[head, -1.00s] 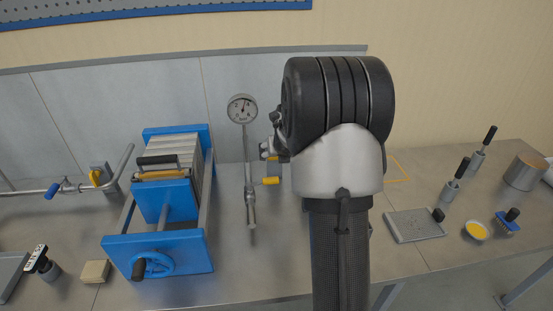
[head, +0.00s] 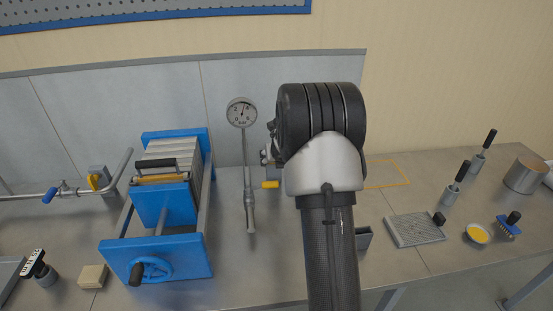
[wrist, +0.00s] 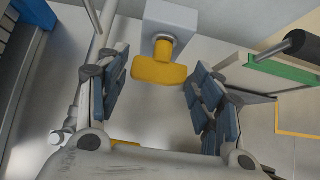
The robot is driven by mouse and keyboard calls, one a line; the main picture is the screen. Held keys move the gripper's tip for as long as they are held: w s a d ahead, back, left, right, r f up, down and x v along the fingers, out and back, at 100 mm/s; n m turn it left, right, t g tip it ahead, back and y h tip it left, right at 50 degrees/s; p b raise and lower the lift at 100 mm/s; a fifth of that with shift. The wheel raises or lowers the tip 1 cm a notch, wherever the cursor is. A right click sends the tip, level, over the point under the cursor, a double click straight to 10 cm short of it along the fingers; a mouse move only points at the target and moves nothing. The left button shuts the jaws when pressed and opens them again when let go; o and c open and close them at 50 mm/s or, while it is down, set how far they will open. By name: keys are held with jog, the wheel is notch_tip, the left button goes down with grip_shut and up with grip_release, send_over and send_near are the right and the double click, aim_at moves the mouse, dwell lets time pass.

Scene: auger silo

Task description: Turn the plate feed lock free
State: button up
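A yellow knob (wrist: 160,66) sits on a short round stem on a grey box (wrist: 172,18) in the wrist view; it appears to be the plate feed lock, though no label shows. My gripper (wrist: 159,82) is open, with its dark padded fingers on either side of the knob. A gap shows between each finger and the knob, and nothing is held. In the head view my arm hides the box and most of the gripper. A yellow handle (head: 270,184) shows just left of my arm there; I cannot tell if it is the same knob.
The blue press (head: 160,250) with its stacked plates and handwheel stands left. A pressure gauge (head: 241,112) on an upright pipe is between press and arm. A black handle (wrist: 303,46) with a green-edged part is right of the gripper. A yellow outline (head: 390,185) marks bare bench.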

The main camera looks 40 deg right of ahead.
jog(key=c, duration=0.7)
jog(key=shift+o, duration=0.2)
jog(key=shift+w+a+f+n+g+h+b, duration=0.25)
jog(key=shift+n+g+h+b, duration=0.3)
jog(key=shift+n+h, duration=0.75)
jog(key=shift+w+a+f+n+g+h+b, duration=0.2)
jog(key=shift+a+n+g+h+b, duration=0.4)
jog(key=shift+h, duration=1.25)
jog(key=shift+w+a+f+n+g+h+b, duration=0.15)
jog(key=shift+f+n+g+h+b, duration=0.35)
jog(key=shift+n+h, duration=0.9)
jog(key=shift+r+h, duration=0.2)
jog(key=shift+h, duration=0.05)
jog(key=o, duration=1.1)
